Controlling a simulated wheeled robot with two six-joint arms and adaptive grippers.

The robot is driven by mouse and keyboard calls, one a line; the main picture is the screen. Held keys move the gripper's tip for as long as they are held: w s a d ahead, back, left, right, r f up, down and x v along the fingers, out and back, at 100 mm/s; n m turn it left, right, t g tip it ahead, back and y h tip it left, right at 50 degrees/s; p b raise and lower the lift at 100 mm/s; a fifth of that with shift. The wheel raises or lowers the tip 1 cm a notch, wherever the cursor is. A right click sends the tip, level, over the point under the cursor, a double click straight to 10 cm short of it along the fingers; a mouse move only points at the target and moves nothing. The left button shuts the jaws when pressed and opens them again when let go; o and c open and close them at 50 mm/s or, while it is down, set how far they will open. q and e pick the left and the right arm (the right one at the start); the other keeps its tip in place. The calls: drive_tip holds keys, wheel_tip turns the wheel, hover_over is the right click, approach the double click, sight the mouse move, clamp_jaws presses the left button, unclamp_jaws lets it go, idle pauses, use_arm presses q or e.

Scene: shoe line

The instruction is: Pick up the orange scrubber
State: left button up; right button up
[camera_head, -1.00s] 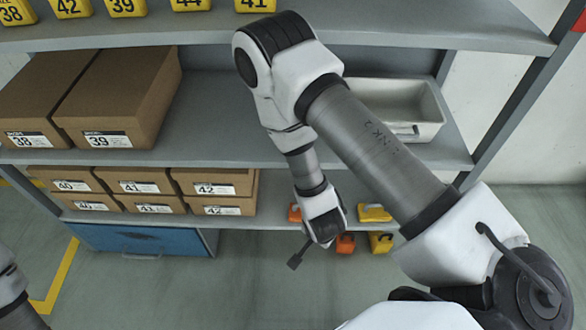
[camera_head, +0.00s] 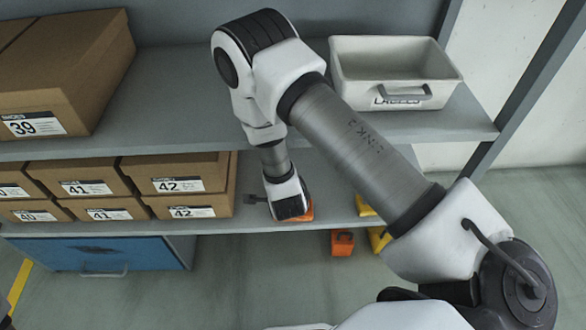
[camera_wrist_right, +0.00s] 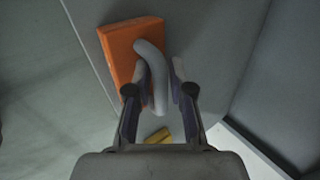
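The orange scrubber (camera_wrist_right: 122,48) is a flat orange block with a curved grey handle, lying on a grey shelf in the right wrist view. My right gripper (camera_wrist_right: 160,91) is open, its two fingers on either side of the handle, with a gap visible at least on the right. In the head view, part of the orange scrubber (camera_head: 309,212) shows at the lower shelf beside my right wrist, which hides the rest and most of the gripper. My left gripper is out of view.
Brown shoe boxes (camera_head: 190,168) stand left of my right arm. A yellow object (camera_head: 364,206) sits to its right. An orange item (camera_head: 343,243) and a yellow item (camera_head: 378,238) show below the shelf edge. A white bin (camera_head: 392,60) stands on the shelf above.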

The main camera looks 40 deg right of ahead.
clamp_jaws()
drive_tip(key=shift+r, duration=0.2)
drive_tip(key=shift+r, duration=0.25)
wheel_tip(320, 180, up, 3)
drive_tip(key=shift+r+p, duration=0.2)
drive_tip(key=shift+p, duration=0.95)
drive_tip(key=s+a+p, duration=1.1)
drive_tip(key=p, duration=1.3)
drive_tip(key=shift+a+r, duration=0.35)
drive_tip(key=shift+r, duration=0.05)
